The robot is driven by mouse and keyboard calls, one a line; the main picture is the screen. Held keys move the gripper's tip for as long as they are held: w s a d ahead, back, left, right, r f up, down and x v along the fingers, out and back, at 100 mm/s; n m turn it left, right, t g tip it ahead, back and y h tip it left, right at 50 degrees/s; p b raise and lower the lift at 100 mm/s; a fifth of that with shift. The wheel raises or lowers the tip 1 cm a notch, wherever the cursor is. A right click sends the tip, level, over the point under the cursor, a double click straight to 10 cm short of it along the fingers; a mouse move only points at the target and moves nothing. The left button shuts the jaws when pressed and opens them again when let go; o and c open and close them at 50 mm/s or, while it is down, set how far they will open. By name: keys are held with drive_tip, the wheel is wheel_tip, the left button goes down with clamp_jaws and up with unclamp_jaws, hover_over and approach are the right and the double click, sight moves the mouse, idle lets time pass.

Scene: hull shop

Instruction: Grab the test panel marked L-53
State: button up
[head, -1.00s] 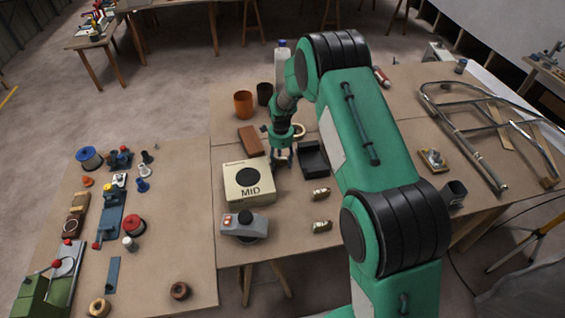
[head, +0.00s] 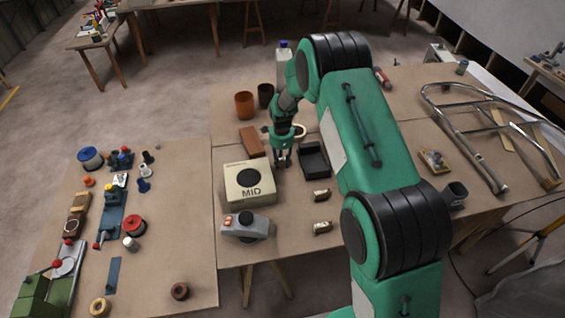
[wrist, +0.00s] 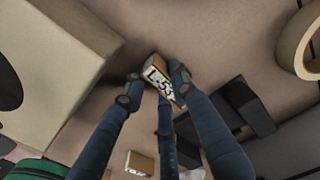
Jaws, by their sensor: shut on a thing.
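The test panel marked L-53 (wrist: 161,80) shows in the wrist view as a small piece with a white lettered face and a brownish edge. It is tilted between the fingertips of my gripper (wrist: 155,88), which is shut on it. Part of its lettering is hidden by the fingers. In the head view my gripper (head: 282,161) is low over the middle table, between the MID box and the dark tray. The panel cannot be made out there.
The MID box (head: 249,185) stands close on the left, the dark tray (head: 314,160) close on the right. Two small pieces (head: 321,195) (head: 322,228) lie nearer. A brown block (head: 251,141), a tape ring (wrist: 292,50) and pots (head: 244,104) are around. Bare tabletop lies right of the MID box.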

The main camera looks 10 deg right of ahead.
sight(282, 160)
drive_tip(key=shift+r, duration=0.75)
wheel_tip(282, 160, up, 2)
drive_tip(key=shift+r+p, duration=0.1)
drive_tip(key=shift+p, duration=0.35)
drive_tip(key=s, duration=0.5)
drive_tip(key=s+p, duration=0.1)
drive_tip(key=s, duration=0.4)
drive_tip(key=s+d+r, duration=0.1)
drive_tip(key=s, duration=0.5)
drive_tip(key=shift+r+p, duration=0.1)
drive_tip(key=shift+p, duration=0.25)
drive_tip(key=shift+r, duration=0.1)
